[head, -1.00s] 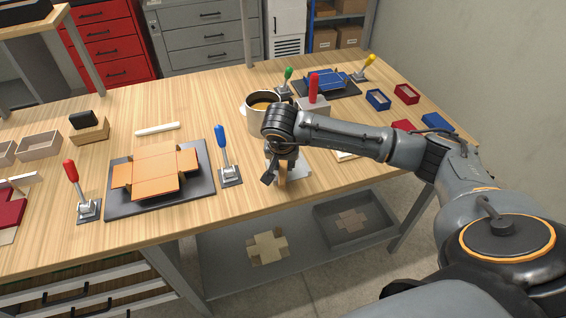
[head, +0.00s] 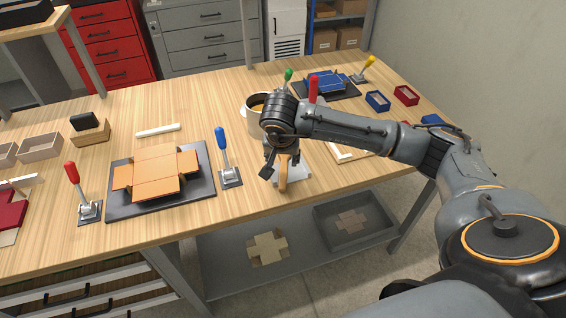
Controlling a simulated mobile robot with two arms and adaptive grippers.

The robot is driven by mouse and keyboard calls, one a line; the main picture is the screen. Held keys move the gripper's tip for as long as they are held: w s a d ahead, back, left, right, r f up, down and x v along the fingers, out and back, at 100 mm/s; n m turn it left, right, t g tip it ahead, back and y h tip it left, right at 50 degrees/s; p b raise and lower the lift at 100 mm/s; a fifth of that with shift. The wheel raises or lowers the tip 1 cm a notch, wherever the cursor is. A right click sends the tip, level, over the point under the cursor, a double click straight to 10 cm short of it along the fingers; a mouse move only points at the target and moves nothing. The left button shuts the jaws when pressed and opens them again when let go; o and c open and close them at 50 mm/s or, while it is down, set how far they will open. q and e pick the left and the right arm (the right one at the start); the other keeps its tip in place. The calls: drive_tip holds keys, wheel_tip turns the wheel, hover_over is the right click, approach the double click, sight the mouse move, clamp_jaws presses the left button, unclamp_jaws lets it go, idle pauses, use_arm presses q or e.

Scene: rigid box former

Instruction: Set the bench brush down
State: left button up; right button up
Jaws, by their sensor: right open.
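My right gripper (head: 281,172) is low over the front edge of the bench, pointing down, with its fingers apart. A tan wooden piece (head: 283,178), which looks like the bench brush's handle, shows between and just below the fingers. Its lower end is near the bench's front edge; the rest is hidden by the gripper, and I cannot tell whether the fingers touch it. A light grey plate (head: 297,174) lies right behind it. My left gripper is not in view.
An orange box blank (head: 157,172) lies on a dark former at left, between red-handled (head: 72,174) and blue-handled (head: 221,140) clamps. A mug (head: 252,117) and a red lever (head: 313,88) stand behind my gripper. Small red and blue trays lie at right.

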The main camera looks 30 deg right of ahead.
drive_tip(key=b+v, duration=0.1)
drive_tip(key=v, duration=0.8)
drive_tip(key=shift+b, duration=0.3)
drive_tip(key=shift+r, duration=0.1)
